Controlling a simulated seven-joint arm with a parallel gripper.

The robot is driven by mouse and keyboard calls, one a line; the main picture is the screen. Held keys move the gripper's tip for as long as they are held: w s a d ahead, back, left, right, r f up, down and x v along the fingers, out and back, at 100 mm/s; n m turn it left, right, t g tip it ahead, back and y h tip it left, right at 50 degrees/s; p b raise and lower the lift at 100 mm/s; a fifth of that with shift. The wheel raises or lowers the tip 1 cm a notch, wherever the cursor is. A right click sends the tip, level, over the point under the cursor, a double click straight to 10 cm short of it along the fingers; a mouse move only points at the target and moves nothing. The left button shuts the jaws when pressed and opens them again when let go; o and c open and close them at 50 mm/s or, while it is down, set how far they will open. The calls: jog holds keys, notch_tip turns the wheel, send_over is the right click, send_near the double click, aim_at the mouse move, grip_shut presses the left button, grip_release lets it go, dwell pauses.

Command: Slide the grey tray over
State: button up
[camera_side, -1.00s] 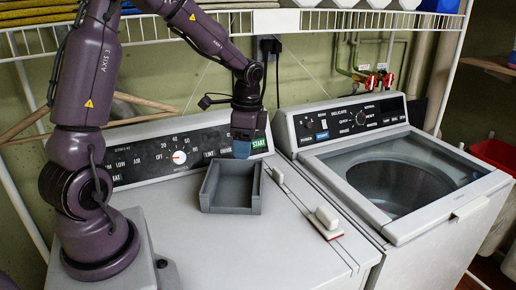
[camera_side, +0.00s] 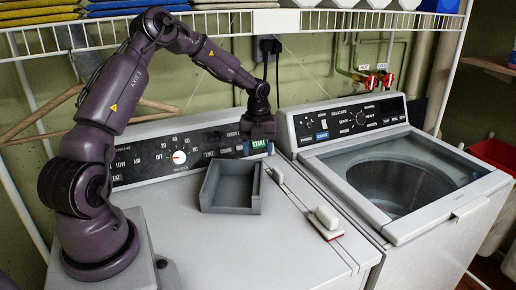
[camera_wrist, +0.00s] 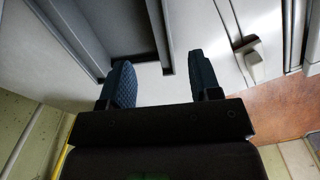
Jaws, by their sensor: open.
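The grey tray (camera_side: 238,209) is a shallow open box lying on the white top of the left machine, in front of its control panel. In the wrist view, part of the tray (camera_wrist: 158,35) fills the upper left. My gripper (camera_side: 258,150) is by the tray's back right corner in the side view, above or just behind it. In the wrist view my gripper (camera_wrist: 160,75) is open, with its two dark fingers apart. The end of one tray wall shows between them in the picture. I cannot tell how far the fingertips are above the wall, or whether they touch it.
A white block with a red base (camera_side: 327,222) sits in a groove right of the tray, with a small white peg (camera_side: 278,175) farther back. The control panel (camera_side: 180,153) rises close behind. The left machine's front top (camera_side: 250,255) is clear. A glass-lidded washer (camera_side: 400,180) stands right.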

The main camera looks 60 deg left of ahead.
aim_at(258, 178)
notch_tip(258, 178, down, 13)
dwell(0.8)
grip_shut()
jog(key=shift+w+d, duration=0.1)
jog(key=shift+d, duration=9.9)
grip_release()
